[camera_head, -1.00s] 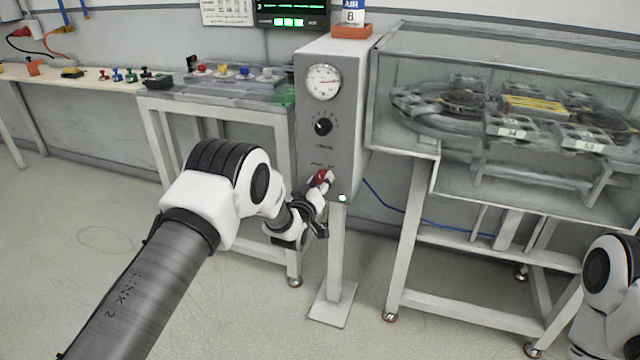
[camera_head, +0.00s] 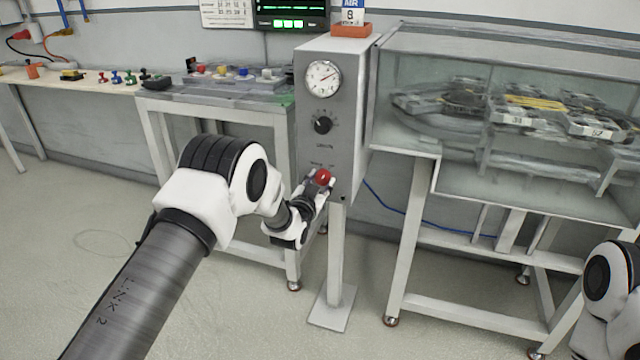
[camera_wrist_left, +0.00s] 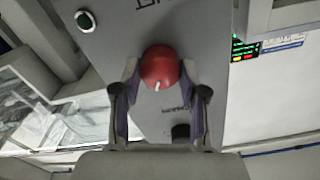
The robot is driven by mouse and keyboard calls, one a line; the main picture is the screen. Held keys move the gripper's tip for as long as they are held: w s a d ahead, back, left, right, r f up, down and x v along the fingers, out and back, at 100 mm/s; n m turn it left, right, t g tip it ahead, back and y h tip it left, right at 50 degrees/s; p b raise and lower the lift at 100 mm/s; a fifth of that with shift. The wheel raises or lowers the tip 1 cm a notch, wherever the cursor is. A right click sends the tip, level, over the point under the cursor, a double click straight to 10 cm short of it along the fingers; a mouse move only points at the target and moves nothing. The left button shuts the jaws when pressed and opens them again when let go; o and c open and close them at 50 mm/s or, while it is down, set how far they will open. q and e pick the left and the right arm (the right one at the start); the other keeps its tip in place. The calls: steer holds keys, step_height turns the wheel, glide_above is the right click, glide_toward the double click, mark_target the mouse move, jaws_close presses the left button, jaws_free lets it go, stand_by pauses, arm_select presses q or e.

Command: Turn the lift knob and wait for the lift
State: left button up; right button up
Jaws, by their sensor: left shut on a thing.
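The red knob (camera_head: 323,177) sits low on the front of a grey control box (camera_head: 347,120) on a post. My left gripper (camera_head: 319,186) is at the knob, its arm reaching in from the left. In the left wrist view, the fingers (camera_wrist_left: 160,82) are shut on either side of the round red knob (camera_wrist_left: 159,66), which has a white mark near its lower edge. A small round lamp (camera_wrist_left: 86,21) with a pale rim is beside the knob and looks unlit. The box also bears a dial gauge (camera_head: 323,78) and a black knob (camera_head: 322,124). My right gripper is out of view.
A glass case (camera_head: 500,165) with a track and numbered cars (camera_head: 515,116) stands right of the box. A workbench (camera_head: 215,96) with small coloured parts is behind on the left. A blue cable runs below the case. The floor in front is clear.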

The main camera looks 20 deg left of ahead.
arm_select(q)
steer(key=shift+m, duration=0.4)
steer(key=o, duration=1.1)
steer(key=shift+o, duration=0.2)
steer(key=shift+s, duration=0.1)
steer(key=s, duration=1.2)
steer(key=shift+a, duration=0.2)
steer(key=shift+f, duration=0.1)
